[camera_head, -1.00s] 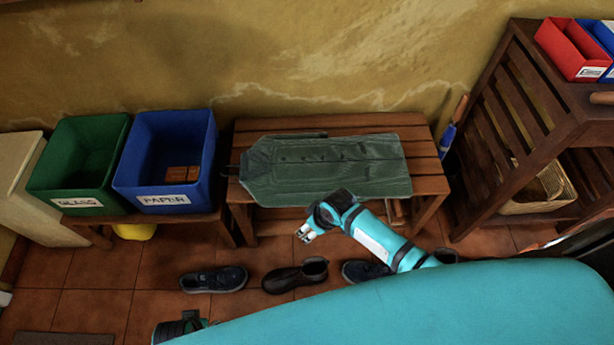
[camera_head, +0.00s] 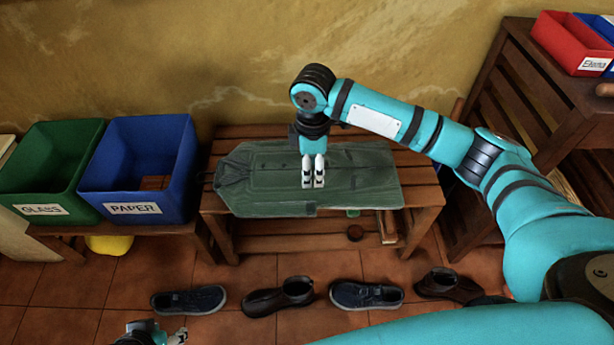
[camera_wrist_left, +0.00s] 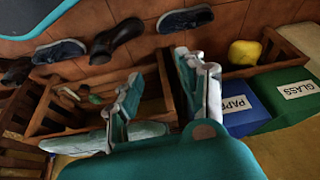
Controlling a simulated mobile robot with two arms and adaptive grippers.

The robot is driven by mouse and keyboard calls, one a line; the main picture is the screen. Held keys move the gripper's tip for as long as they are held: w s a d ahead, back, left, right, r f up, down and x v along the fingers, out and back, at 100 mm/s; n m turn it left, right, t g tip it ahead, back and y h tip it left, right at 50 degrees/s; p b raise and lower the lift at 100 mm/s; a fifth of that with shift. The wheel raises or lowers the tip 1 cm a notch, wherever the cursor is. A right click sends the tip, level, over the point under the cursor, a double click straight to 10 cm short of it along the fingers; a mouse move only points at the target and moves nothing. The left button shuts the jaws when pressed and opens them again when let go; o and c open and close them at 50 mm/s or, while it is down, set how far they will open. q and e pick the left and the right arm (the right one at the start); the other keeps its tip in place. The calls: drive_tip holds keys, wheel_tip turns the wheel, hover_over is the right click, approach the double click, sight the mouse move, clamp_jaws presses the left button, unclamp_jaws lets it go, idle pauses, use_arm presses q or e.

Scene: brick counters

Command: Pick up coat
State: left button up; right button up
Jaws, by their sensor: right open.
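The green coat (camera_head: 250,180) lies flat and buttoned on the wooden slatted bench (camera_head: 420,185). My right gripper (camera_head: 313,184) points down over the middle of the coat with its fingers a small gap apart. Whether the fingertips touch the cloth cannot be told. The right gripper hides part of the coat. My left gripper (camera_head: 180,336) is low at the bottom edge of the head view, away from the coat and mostly cut off. In the left wrist view the left gripper (camera_wrist_left: 168,75) has its fingers apart with nothing between them.
A green GLASS bin (camera_head: 50,165) and a blue PAPER bin (camera_head: 140,165) stand left of the bench. Several shoes (camera_head: 368,294) line the floor in front. A wooden shelf (camera_head: 530,90) with a red box (camera_head: 570,45) stands at right.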

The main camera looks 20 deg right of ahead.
drive_tip(key=b, duration=0.2)
hover_over(309, 204)
drive_tip(key=f, duration=0.6)
drive_tip(key=shift+d, duration=0.3)
use_arm(q)
drive_tip(key=w+d+r+t+h+b, duration=0.25)
drive_tip(key=w+d+r+t, duration=0.25)
drive_tip(key=w+r+t, duration=0.7)
use_arm(e)
wheel_tip(309, 204, down, 5)
drive_tip(key=shift+w+p, duration=0.1)
drive_tip(key=shift+p, duration=0.3)
drive_tip(key=shift+f, duration=0.2)
drive_tip(key=f+b, duration=0.1)
drive_tip(key=f, duration=0.2)
drive_tip(key=f+b, duration=0.1)
drive_tip(key=shift+a+f+b, duration=0.35)
drive_tip(key=shift+f, duration=0.15)
use_arm(q)
wheel_tip(309, 204, up, 10)
drive_tip(key=w+d+t+h, duration=0.2)
drive_tip(key=t+h, duration=0.1)
drive_tip(key=t, duration=0.2)
drive_tip(key=shift+m, duration=0.4)
use_arm(e)
clamp_jaws()
use_arm(q)
drive_tip(key=shift+f, duration=0.1)
